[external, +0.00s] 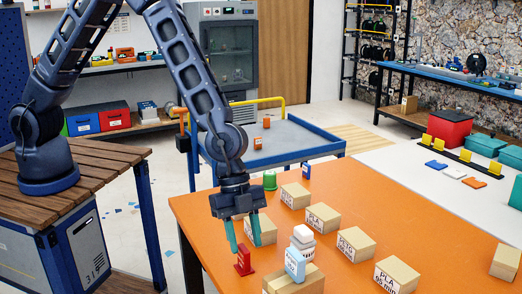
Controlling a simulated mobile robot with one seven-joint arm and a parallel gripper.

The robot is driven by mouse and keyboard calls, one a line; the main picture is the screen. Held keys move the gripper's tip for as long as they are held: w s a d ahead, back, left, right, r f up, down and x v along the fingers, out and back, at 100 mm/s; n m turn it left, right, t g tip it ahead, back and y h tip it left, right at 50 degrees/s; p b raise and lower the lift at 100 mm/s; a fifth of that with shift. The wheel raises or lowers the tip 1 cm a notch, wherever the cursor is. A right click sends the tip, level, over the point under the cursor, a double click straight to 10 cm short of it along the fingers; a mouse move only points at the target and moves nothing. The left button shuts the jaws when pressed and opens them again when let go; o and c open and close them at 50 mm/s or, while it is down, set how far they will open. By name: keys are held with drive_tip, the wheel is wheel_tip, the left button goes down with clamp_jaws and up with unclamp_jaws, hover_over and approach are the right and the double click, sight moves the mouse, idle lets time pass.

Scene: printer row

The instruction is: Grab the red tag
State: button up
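The red tag (243,262) stands on the near left edge of the orange table (410,212). It looks like a small upright red piece with a wider foot. My gripper (244,249) points down over it, with two teal fingers spread apart. The left finger reaches down close to the tag's top; the right finger is to its right. I cannot tell whether either finger touches the tag. The gripper is open.
A light blue bottle (295,264) and a stacked white item (303,240) stand just right of my gripper. Several cardboard boxes (356,244) stand across the table. A green cylinder (270,180) is at the far left corner. A blue cart (290,142) stands behind.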

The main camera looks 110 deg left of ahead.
sight(244, 247)
drive_tip(key=x, duration=0.3)
drive_tip(key=shift+s+d+f, duration=0.2)
drive_tip(key=shift+s+f, duration=0.1)
drive_tip(key=shift+w+d+f, duration=0.15)
drive_tip(key=shift+w+f, duration=0.05)
drive_tip(key=shift+f, duration=0.3)
clamp_jaws()
drive_tip(key=shift+r, duration=0.15)
